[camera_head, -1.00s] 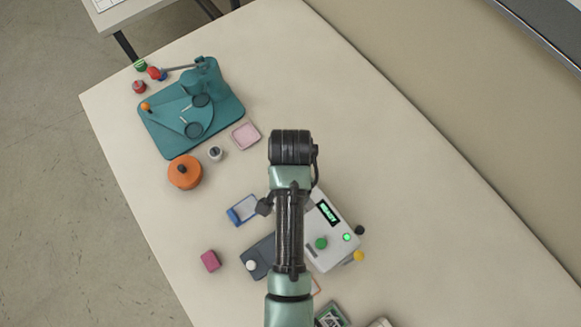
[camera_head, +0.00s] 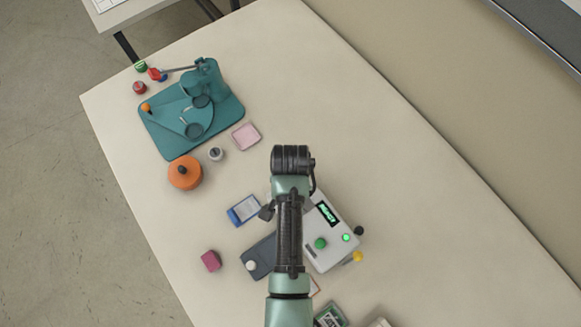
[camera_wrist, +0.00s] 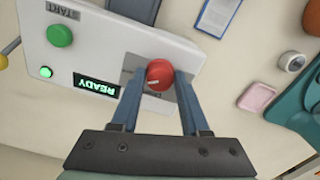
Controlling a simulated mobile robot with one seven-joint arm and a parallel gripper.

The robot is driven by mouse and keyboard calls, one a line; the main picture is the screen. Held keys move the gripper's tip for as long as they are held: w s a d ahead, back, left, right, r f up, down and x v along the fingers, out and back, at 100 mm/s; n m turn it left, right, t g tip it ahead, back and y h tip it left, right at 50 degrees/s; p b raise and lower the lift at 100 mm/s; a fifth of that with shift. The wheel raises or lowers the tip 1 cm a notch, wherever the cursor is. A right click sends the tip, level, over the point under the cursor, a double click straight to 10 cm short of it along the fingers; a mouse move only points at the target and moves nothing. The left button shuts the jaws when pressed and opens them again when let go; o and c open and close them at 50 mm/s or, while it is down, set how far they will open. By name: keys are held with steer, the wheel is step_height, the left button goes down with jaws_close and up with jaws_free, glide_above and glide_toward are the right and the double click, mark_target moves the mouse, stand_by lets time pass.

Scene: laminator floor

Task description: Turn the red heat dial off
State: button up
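The red heat dial (camera_wrist: 160,75) is round with a pale mark on its face. It sits on a grey plate on the white laminator (camera_wrist: 105,45), and in the head view my arm hides it. The laminator also shows in the head view (camera_head: 328,252). In the wrist view my gripper (camera_wrist: 161,84) has one finger on each side of the dial, very close to it. The fingers look open around the dial; I cannot tell whether they touch it. The mark points towards the lower left of the wrist picture.
The laminator has a green START button (camera_wrist: 60,36), a lit green lamp (camera_wrist: 46,72) and a display (camera_wrist: 96,84) reading READY. The table's right side is clear.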

jaws_close()
steer(key=shift+n, duration=0.3)
steer(key=n+p, duration=0.2)
steer(key=n, duration=0.3)
steer(key=shift+r+p, duration=0.15)
steer(key=shift+p, duration=0.15)
steer(key=n+p, duration=0.1)
steer(key=n, duration=0.4)
steer(key=shift+n, duration=0.3)
steer(key=n+p, duration=0.1)
steer(key=n, duration=0.5)
steer(key=shift+p, duration=0.35)
steer(key=n, duration=0.6)
steer(key=shift+w+n+p, duration=0.1)
steer(key=shift+n+p, duration=0.2)
steer(key=shift+p, duration=0.1)
